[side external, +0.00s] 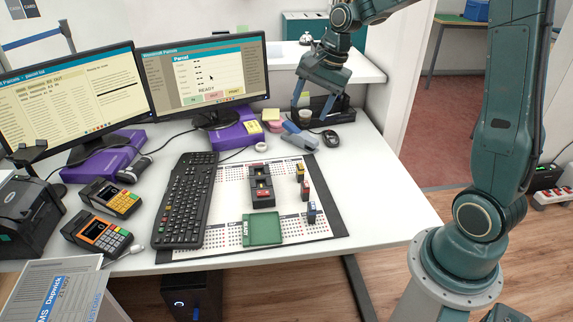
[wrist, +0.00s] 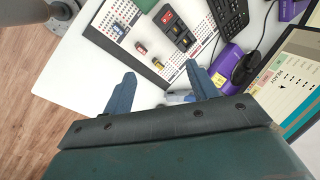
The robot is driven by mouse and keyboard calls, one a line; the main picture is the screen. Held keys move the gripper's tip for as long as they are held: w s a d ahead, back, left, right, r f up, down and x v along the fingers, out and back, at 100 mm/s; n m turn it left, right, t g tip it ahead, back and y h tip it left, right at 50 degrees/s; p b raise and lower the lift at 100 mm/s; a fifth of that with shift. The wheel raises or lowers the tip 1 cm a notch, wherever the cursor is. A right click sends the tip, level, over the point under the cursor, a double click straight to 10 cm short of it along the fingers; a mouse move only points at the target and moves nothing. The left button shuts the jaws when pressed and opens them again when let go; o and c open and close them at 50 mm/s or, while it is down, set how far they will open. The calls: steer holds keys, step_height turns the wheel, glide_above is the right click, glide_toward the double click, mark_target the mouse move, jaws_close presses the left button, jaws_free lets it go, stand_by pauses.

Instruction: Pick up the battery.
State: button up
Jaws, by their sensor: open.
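My gripper (side external: 312,112) is open and empty, above the back right of the desk, behind the batteries. Its fingers (wrist: 160,76) point toward the row.
A green tray (side external: 262,231) marked READY lies at the mat's front. A keyboard (side external: 188,198) is left of the charger. The desk's right side is clear.

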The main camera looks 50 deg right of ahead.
steer(key=w+d+f+m+y, duration=0.1)
steer(key=w+d+f+m, duration=0.5)
steer(key=f, duration=0.3)
steer(key=m+y, duration=0.1)
steer(key=m, duration=0.4)
glide_toward(301, 166)
steer(key=r, duration=0.1)
steer(key=shift+w+d+r, duration=0.1)
steer(key=shift+w+d, duration=0.05)
steer(key=shift+d, duration=0.2)
steer(key=shift+g, duration=0.3)
steer(key=shift+x, duration=4.35)
steer(key=shift+a, duration=0.15)
steer(key=shift+x, duration=2.5)
steer(key=shift+a, duration=0.1)
steer(key=shift+c, duration=0.2)
steer(key=c, duration=1.1)
